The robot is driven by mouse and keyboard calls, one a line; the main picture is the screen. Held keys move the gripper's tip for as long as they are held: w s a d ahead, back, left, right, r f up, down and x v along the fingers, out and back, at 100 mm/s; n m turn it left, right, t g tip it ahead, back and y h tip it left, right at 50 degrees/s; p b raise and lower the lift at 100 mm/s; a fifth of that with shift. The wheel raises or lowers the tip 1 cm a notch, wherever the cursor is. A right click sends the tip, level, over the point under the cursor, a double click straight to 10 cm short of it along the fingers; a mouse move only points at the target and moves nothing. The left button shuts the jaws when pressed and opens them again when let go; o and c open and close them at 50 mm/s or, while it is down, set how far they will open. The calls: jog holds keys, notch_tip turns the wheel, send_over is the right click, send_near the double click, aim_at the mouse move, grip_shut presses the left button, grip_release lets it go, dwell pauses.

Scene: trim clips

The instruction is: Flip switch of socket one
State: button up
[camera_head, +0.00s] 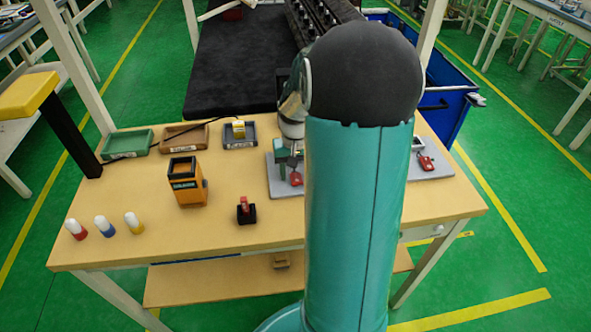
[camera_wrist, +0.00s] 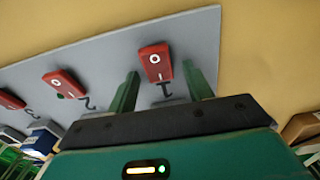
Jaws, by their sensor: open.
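Socket one's red switch (camera_wrist: 155,62) is in the wrist view, on a grey panel (camera_wrist: 105,62) above the numeral 1. It has a white ring and bar mark. My gripper (camera_wrist: 161,71) is open, with one green finger on each side of this switch. I cannot tell whether the fingers touch it. In the head view my gripper (camera_head: 287,158) is over the left part of the panel (camera_head: 277,186), beside a red switch (camera_head: 296,178). My arm hides the middle of the panel.
Other red switches, one by numeral 2 (camera_wrist: 64,83) and one at the left edge (camera_wrist: 11,100), share the panel. An orange box (camera_head: 187,188), a small red-and-black device (camera_head: 246,211) and several trays stand on the wooden table (camera_head: 150,240). The table's front is mostly clear.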

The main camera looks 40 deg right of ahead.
jog(key=c, duration=1)
jog(key=shift+s+a+r+t+h, duration=0.15)
jog(key=shift+t+h, duration=0.25)
jog(key=shift+t, duration=0.2)
jog(key=shift+s+a+t+h, duration=0.15)
jog(key=shift+t+h, duration=0.25)
jog(key=shift+t, duration=0.2)
jog(key=shift+s+t+h, duration=0.15)
jog(key=shift+t+h, duration=0.45)
jog(key=shift+t, duration=0.3)
jog(key=o, duration=1)
